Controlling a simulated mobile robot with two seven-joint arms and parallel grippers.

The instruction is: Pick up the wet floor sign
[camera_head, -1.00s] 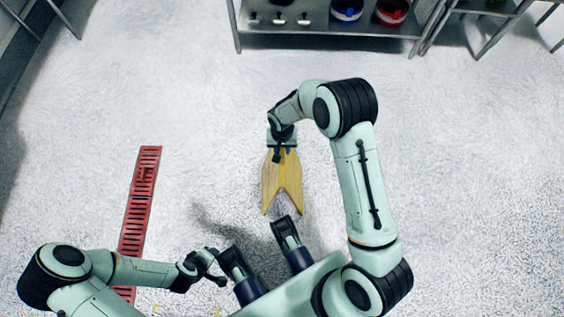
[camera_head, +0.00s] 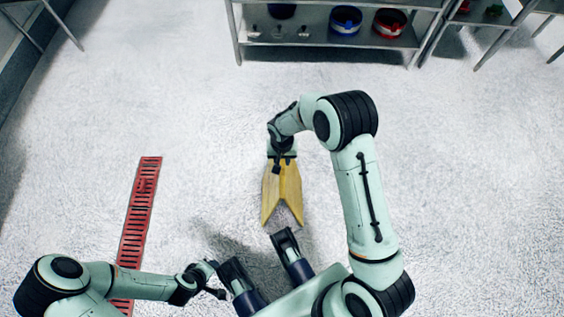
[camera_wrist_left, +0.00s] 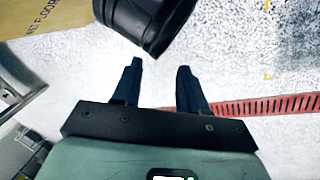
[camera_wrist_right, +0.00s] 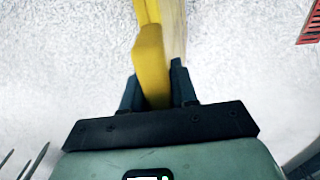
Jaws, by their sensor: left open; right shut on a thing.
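The yellow wet floor sign (camera_head: 282,190) is in the middle of the head view, below my right gripper (camera_head: 281,155). In the right wrist view the sign's yellow top (camera_wrist_right: 152,65) sits between the two dark fingers of my right gripper (camera_wrist_right: 158,88), which is shut on it. Part of the sign with lettering (camera_wrist_left: 38,30) shows at the upper left of the left wrist view. My left gripper (camera_wrist_left: 158,75) is open and empty, with its fingers apart. It is away from the sign, at the lower left of the head view.
A metal shelf (camera_head: 330,38) with a blue-banded pot (camera_head: 345,20) and a red-banded pot (camera_head: 389,23) stands at the back. A red floor grate (camera_head: 138,220) lies to the left. The floor around the sign is clear.

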